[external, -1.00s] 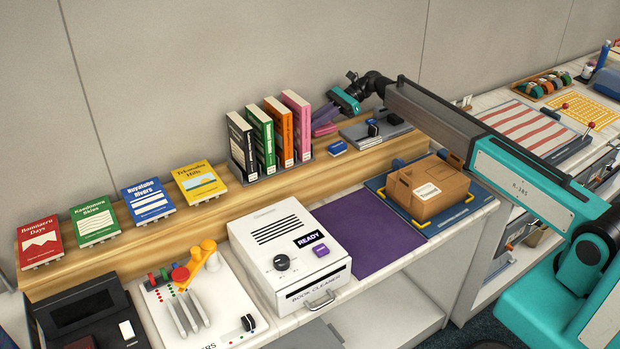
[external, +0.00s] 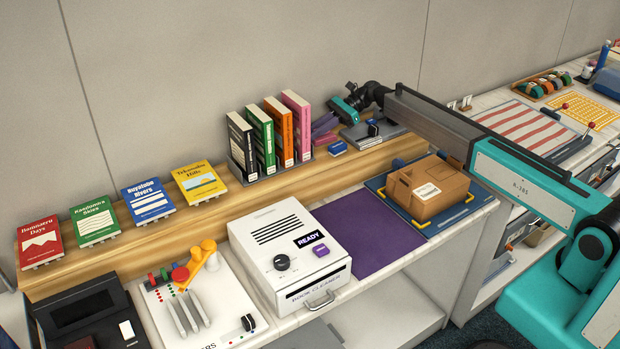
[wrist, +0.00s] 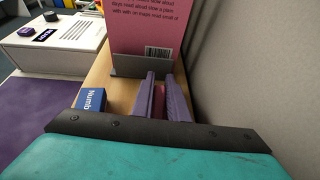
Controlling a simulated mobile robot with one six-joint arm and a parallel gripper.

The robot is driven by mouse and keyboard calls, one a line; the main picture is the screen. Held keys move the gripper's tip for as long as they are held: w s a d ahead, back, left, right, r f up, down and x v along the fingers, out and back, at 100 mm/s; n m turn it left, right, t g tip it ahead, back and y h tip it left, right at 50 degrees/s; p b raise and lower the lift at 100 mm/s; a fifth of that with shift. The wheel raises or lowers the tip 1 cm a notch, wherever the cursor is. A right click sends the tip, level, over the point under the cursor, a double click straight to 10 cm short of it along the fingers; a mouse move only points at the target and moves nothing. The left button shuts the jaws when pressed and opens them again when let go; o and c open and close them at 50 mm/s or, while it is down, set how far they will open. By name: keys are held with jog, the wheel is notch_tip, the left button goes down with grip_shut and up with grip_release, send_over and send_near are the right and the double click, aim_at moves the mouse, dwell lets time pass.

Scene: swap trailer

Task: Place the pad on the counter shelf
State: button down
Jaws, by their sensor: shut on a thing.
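My gripper (wrist: 160,95) has purple fingers shut on a narrow pink-magenta thing (wrist: 159,104), which seems to be the pad. Most of it is hidden between the fingers. In the external view my gripper (external: 324,127) is low over the far part of the wooden counter shelf (external: 225,212), just right of the upright books. I cannot tell whether the held thing touches the shelf. In the wrist view the fingers point towards the grey book holder (wrist: 140,69) and the pink book (wrist: 150,30), and bare shelf shows to their left.
A small blue box (external: 337,148) lies on the shelf near my fingers. A dark grey slab (external: 352,136) with a black item is to their right. The wall is close behind. A purple mat (external: 365,235), white book cleaner (external: 290,255) and cardboard box (external: 420,200) stand in front, lower.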

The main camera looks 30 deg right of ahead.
jog(key=c, duration=1.7)
grip_release()
jog(key=shift+c, duration=0.2)
jog(key=shift+d+r, duration=0.1)
jog(key=shift+r, duration=0.05)
jog(key=b+v, duration=0.3)
jog(key=v, duration=0.7)
jog(key=shift+b, duration=0.4)
jog(key=shift+v, duration=0.9)
